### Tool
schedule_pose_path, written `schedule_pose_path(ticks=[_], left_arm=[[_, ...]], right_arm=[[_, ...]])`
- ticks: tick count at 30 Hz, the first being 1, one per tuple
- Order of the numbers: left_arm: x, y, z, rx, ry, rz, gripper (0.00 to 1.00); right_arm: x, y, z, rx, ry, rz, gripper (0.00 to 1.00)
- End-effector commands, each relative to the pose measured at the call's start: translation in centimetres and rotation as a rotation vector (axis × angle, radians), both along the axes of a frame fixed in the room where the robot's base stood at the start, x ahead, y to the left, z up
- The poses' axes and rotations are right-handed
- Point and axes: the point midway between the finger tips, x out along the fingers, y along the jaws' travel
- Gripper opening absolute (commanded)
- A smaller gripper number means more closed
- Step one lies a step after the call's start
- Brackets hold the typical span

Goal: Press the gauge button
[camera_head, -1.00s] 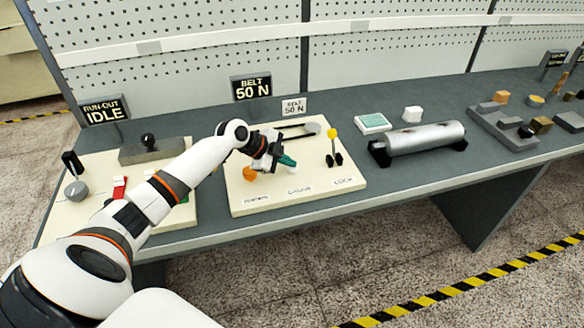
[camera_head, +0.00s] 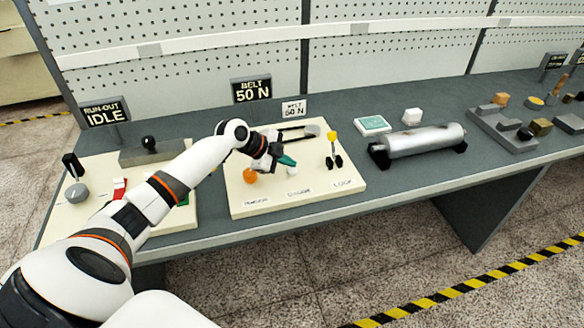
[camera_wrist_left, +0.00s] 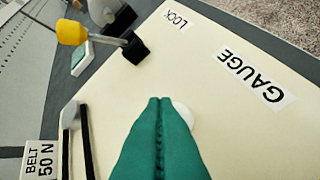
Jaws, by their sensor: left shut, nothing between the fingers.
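The white gauge button (camera_head: 292,170) sits on the middle cream panel (camera_head: 240,203), above the GAUGE label. My left gripper (camera_head: 288,160) has green fingers, shut and empty, with the tips right at the button in the head view. In the left wrist view, the closed fingertips (camera_wrist_left: 160,102) partly cover the white button (camera_wrist_left: 184,113), which peeks out beside them. The GAUGE label (camera_wrist_left: 255,76) lies beyond the button. I cannot tell whether the fingertips touch the button. My right gripper is in neither view.
An orange knob (camera_head: 250,175) stands left of the button, and a yellow-tipped lever (camera_head: 331,137) to its right. A slotted slider (camera_head: 299,136) is behind. A "BELT 50 N" sign (camera_head: 252,90) stands at the back. A metal roller (camera_head: 424,141) lies farther right.

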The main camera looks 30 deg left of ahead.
Motion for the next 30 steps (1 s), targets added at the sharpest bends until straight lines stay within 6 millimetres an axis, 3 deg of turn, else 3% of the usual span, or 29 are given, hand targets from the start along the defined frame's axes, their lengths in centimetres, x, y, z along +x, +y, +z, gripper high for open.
schedule_pose_path(ticks=[14, 30], left_arm=[[0.0, 0.0, 0.8, 0.000, -0.001, 0.001, 0.00], [0.0, 0.0, 5.5, -0.001, 0.000, -0.001, 0.00]], right_arm=[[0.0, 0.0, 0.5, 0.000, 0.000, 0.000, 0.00], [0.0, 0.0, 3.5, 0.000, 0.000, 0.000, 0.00]])
